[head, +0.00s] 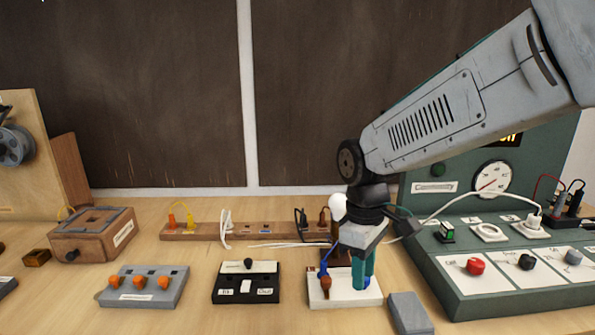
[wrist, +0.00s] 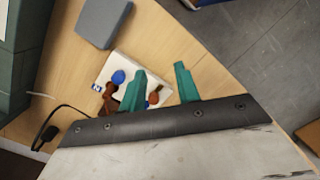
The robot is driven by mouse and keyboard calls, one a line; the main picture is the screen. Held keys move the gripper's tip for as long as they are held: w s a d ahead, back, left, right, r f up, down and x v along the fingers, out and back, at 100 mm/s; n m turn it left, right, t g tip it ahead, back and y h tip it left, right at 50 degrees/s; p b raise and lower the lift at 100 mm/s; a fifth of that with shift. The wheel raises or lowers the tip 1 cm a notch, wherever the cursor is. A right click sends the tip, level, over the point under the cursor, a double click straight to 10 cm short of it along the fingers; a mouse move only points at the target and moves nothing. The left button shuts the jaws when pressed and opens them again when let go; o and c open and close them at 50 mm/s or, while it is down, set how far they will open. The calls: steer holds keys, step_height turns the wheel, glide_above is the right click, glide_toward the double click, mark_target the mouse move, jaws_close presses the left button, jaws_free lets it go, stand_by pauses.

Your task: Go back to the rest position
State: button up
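My gripper (head: 362,270) hangs over the white block (head: 345,292) at the front of the bench. In the wrist view its two teal fingers (wrist: 160,72) stand apart with bare wood between their tips, so it is open and appears empty. The white block also shows in the wrist view (wrist: 126,70), with a blue piece (wrist: 118,77) and an orange-brown piece (wrist: 154,97) on it. A white bulb (head: 338,206) shows behind my wrist. The fingers hide part of the block; whether they touch it I cannot tell.
A grey block (head: 410,313) lies right of the white block. A green console (head: 520,270) with knobs and a gauge stands at right. A black switch box (head: 246,290), a grey box with orange knobs (head: 143,288) and a wooden socket strip (head: 265,231) are at left. A white cable runs behind my gripper.

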steer(key=s+d+r+m+t, duration=0.1)
steer(key=s+d+r+m, duration=0.2)
steer(key=s, duration=0.7)
steer(key=s+d+r+m+t, duration=0.1)
steer(key=s+d+r+m, duration=0.1)
steer(key=s+d+m, duration=0.5)
steer(key=s+d, duration=0.2)
steer(key=d, duration=0.2)
steer(key=shift+s+r+m+t+y, duration=0.3)
steer(key=shift+s+r+t, duration=0.05)
steer(key=shift+r+t, duration=0.05)
